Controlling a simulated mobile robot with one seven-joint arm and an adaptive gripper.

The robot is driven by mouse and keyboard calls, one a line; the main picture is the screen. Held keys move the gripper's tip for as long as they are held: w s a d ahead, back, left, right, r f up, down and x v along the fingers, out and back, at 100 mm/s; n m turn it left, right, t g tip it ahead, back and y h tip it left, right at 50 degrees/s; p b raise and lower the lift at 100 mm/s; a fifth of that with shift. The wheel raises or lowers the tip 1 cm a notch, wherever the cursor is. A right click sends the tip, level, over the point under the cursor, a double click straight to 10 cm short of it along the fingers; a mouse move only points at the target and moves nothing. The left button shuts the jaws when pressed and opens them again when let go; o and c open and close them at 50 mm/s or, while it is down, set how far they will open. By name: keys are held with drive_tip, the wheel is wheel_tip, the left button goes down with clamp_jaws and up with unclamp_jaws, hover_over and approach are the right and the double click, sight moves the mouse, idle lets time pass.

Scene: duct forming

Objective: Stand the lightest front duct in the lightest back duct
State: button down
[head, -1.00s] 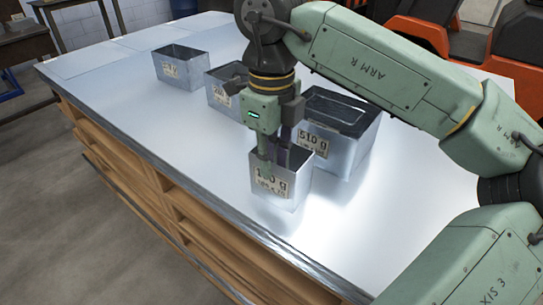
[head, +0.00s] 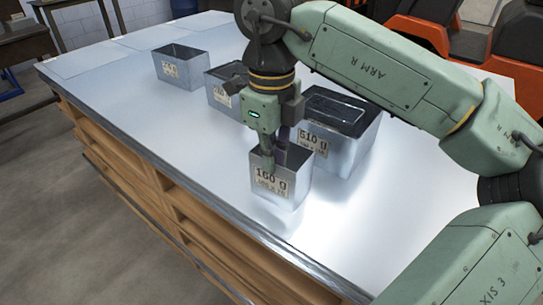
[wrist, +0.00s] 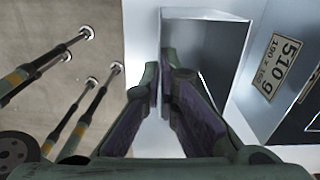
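The 160 g duct (head: 283,192) is a small open-topped sheet-metal box, upright at the table's near side. My gripper (head: 273,158) is over its labelled near wall, one finger outside and one inside. In the wrist view my gripper (wrist: 160,88) looks closed on that wall, with the duct's opening (wrist: 208,50) to the right. The larger 510 g duct (head: 348,155) stands close behind to the right; its label (wrist: 277,68) is readable in the wrist view. Two more ducts stand farther back: a middle one (head: 222,105), partly behind my gripper, and a left one (head: 190,75). Their labels are too small to read surely.
The metal-topped table (head: 130,95) is bare to the left of the ducts and at the right front. Its near edge, above wooden shelving (head: 190,215), is close to the 160 g duct. Orange machinery (head: 435,40) stands beyond the table.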

drive_tip(key=shift+r, duration=0.1)
wheel_tip(320, 180, up, 9)
drive_tip(key=p, duration=0.6)
drive_tip(key=shift+p, duration=0.4)
idle(0.9)
